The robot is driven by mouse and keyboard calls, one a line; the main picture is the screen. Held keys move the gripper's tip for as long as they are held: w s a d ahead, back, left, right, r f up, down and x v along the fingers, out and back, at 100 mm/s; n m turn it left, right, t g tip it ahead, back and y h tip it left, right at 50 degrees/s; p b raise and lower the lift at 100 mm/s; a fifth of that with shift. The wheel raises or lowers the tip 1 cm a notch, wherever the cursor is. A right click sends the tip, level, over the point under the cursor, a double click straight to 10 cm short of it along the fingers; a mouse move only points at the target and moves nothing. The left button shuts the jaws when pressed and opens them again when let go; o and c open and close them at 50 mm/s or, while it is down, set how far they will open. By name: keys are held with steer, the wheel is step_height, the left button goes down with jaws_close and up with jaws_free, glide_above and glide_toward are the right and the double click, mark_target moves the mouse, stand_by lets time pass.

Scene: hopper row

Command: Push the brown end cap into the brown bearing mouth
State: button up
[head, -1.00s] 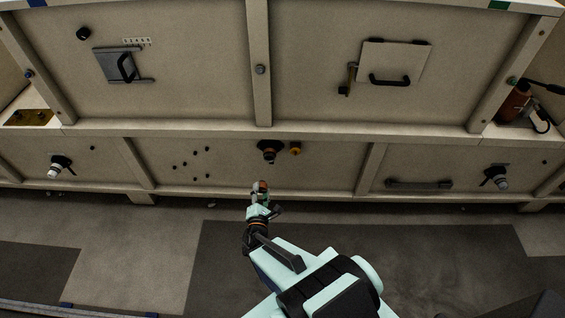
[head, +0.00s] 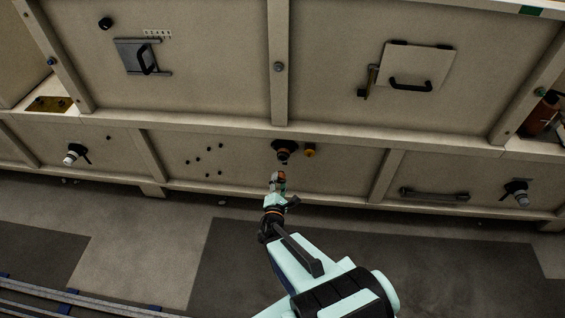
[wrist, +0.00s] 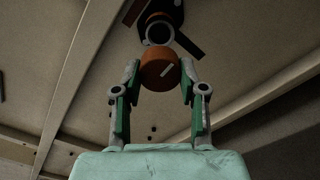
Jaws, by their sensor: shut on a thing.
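My gripper (wrist: 160,85) is shut on the brown end cap (wrist: 157,74), a short round piece with a pale mark on its face. The fingers hold it from both sides. In the head view my gripper (head: 278,184) is just below the bearing. The brown bearing mouth (wrist: 160,31) shows above the cap in the wrist view as a pale ring with a dark centre, brown around it. In the head view the bearing mouth (head: 284,152) sticks out of the lower panel. In the wrist view the cap's top edge lies close to the ring; I cannot tell whether they touch.
An orange-yellow knob (head: 310,150) sits just right of the bearing. Several dark holes or studs (head: 208,160) are left of it. White-capped fittings stand at the far left (head: 72,157) and far right (head: 520,195). A dark handle (head: 434,194) is on the right panel.

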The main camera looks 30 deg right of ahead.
steer(key=shift+w+d, duration=0.1)
steer(key=shift+b+x, duration=0.65)
steer(key=shift+x, duration=2)
steer(key=o, duration=0.6)
jaws_close()
